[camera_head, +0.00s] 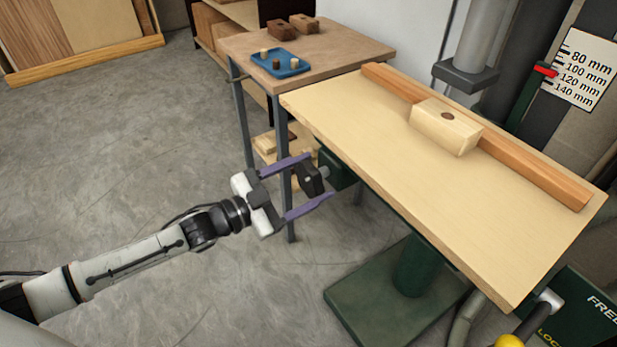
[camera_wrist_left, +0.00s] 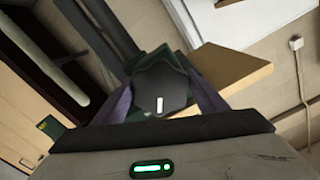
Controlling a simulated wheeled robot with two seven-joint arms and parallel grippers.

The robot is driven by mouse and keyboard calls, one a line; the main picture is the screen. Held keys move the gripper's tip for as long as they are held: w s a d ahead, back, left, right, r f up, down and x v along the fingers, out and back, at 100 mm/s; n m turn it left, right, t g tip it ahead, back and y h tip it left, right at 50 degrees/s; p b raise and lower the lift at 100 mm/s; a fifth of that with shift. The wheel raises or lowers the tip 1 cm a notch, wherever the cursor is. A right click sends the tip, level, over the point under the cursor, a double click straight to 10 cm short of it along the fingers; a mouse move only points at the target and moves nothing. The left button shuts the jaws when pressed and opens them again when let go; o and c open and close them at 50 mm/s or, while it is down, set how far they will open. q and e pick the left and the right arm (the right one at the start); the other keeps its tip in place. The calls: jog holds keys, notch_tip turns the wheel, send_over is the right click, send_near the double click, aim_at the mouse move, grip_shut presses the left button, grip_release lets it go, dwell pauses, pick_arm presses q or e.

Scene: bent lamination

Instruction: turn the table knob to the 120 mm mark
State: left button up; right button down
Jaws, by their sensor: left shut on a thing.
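The table knob (camera_head: 311,179) is dark and sits on a short shaft at the left side of the machine, below the tilted wooden table (camera_head: 420,190). My left gripper (camera_head: 318,174) is shut on it, with a purple finger on each side. In the left wrist view the knob (camera_wrist_left: 161,88) is a dark lobed disc with a white line, between the fingers (camera_wrist_left: 160,100). The scale (camera_head: 579,72) at the upper right has a red pointer (camera_head: 545,70) between about the 100 mm and 120 mm marks; the exact reading is unclear. My right gripper is not in view.
A wooden block (camera_head: 445,127) with a round dark spot rests on the table against a long wooden fence (camera_head: 535,173). A side bench (camera_head: 340,50) behind holds a blue tray (camera_head: 281,63) and brown blocks. Open grey floor lies at the left.

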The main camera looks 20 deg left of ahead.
pick_arm(q)
jog(key=shift+r+m, duration=0.35)
jog(key=shift+m, duration=0.05)
jog(key=o, duration=1)
jog(key=shift+f, duration=0.15)
jog(key=shift+s+a, duration=0.1)
jog(key=shift+s, duration=0.05)
jog(key=v, duration=1)
